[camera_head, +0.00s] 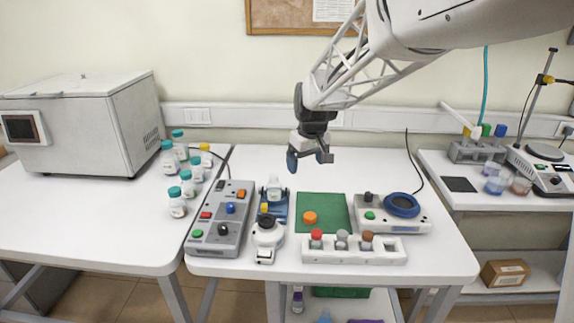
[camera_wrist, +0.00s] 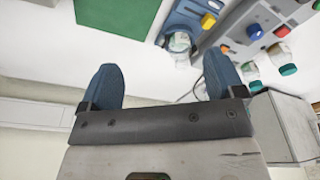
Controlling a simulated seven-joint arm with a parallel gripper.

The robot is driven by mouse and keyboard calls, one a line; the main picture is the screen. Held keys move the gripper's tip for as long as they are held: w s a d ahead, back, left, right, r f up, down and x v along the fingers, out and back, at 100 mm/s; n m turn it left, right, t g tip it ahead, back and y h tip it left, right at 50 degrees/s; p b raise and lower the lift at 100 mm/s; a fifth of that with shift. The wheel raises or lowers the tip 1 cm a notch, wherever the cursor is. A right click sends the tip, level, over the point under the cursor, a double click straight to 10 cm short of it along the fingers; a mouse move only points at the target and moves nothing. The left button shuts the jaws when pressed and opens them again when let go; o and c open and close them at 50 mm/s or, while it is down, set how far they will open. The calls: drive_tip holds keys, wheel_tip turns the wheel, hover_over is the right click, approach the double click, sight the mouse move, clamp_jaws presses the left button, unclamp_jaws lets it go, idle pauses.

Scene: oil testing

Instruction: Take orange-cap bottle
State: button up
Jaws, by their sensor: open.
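The orange-cap bottle (camera_head: 206,157) stands upright on the left table in the head view, at the right end of a group of teal-cap bottles (camera_head: 177,206). It also shows small near the right edge of the wrist view (camera_wrist: 281,58). My gripper (camera_head: 308,158) hangs in the air above the back of the middle table, to the right of the bottle and well apart from it. Its two blue fingers are spread with nothing between them, as the wrist view (camera_wrist: 160,78) also shows.
A button panel (camera_head: 215,243) and a blue stand with a bottle (camera_head: 274,190) are on the middle table. An orange disc (camera_head: 310,218) lies on a green mat (camera_head: 335,205). A white rack (camera_head: 350,256) is in front. A large grey machine (camera_head: 90,130) stands left of the bottles.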

drive_tip(key=n, duration=0.2)
approach(274, 175)
drive_tip(key=f, duration=0.3)
drive_tip(key=w+f, duration=0.1)
drive_tip(key=f, duration=0.1)
drive_tip(key=shift+f, duration=0.1)
drive_tip(key=shift+a+f, duration=0.2)
drive_tip(key=shift+f, duration=1)
drive_tip(key=shift+f, duration=0.1)
drive_tip(key=shift+w+a+f, duration=0.1)
drive_tip(key=shift+a+f, duration=0.05)
drive_tip(key=shift+f, duration=0.7)
drive_tip(key=shift+w+a+f, duration=0.1)
drive_tip(key=shift+f, duration=0.7)
drive_tip(key=shift+w+a+f, duration=0.1)
drive_tip(key=shift+a+f, duration=0.05)
drive_tip(key=shift+f, duration=0.7)
drive_tip(key=shift+c, duration=0.3)
drive_tip(key=c, duration=1)
